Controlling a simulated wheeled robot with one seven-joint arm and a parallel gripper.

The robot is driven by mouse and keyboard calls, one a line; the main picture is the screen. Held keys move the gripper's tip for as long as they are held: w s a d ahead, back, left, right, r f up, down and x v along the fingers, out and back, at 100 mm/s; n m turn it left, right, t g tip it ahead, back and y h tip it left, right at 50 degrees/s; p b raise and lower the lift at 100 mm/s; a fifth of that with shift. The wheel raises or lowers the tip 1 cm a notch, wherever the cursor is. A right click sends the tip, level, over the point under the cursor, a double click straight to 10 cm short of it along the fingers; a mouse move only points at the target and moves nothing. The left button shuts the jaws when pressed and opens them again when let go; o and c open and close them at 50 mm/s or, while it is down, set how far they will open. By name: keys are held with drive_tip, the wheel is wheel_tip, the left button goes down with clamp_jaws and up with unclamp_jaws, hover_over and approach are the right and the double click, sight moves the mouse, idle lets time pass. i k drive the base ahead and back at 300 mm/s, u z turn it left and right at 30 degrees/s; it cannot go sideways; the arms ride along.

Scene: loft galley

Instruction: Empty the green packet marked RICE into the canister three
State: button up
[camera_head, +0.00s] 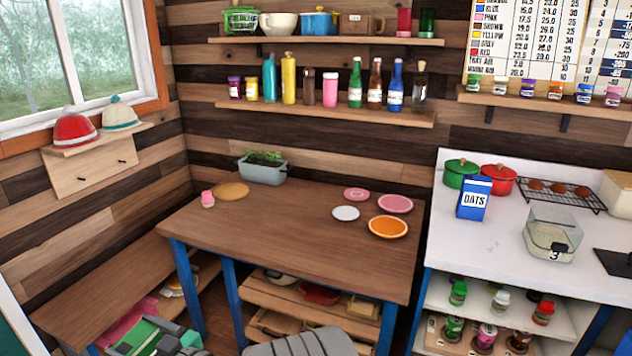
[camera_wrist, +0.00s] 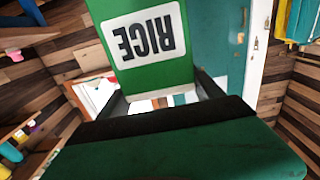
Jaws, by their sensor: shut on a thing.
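The green packet marked RICE (camera_wrist: 145,40) fills the upper middle of the wrist view, its label upside down there. My gripper (camera_wrist: 158,95) is shut on it, with a dark finger on each side. In the head view, green and grey parts at the lower left edge seem to be the packet (camera_head: 138,335) and my gripper (camera_head: 176,335), partly cut off by the frame. The canister three (camera_head: 548,246) is a squarish grey-green box with a dark clasp and a 3 on its front. It stands on the white counter at the right, apart from my gripper.
A blue OATS box (camera_head: 473,198), a green pot (camera_head: 461,172), a red pot (camera_head: 498,180) and a wire rack (camera_head: 560,192) share the white counter (camera_head: 470,245). The wooden table (camera_head: 290,230) holds plates and a planter (camera_head: 262,172). Its middle is clear.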

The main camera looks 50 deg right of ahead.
sight(549, 233)
drive_tip(key=u, duration=0.05)
drive_tip(key=k, duration=0.8)
drive_tip(key=z, duration=1.9)
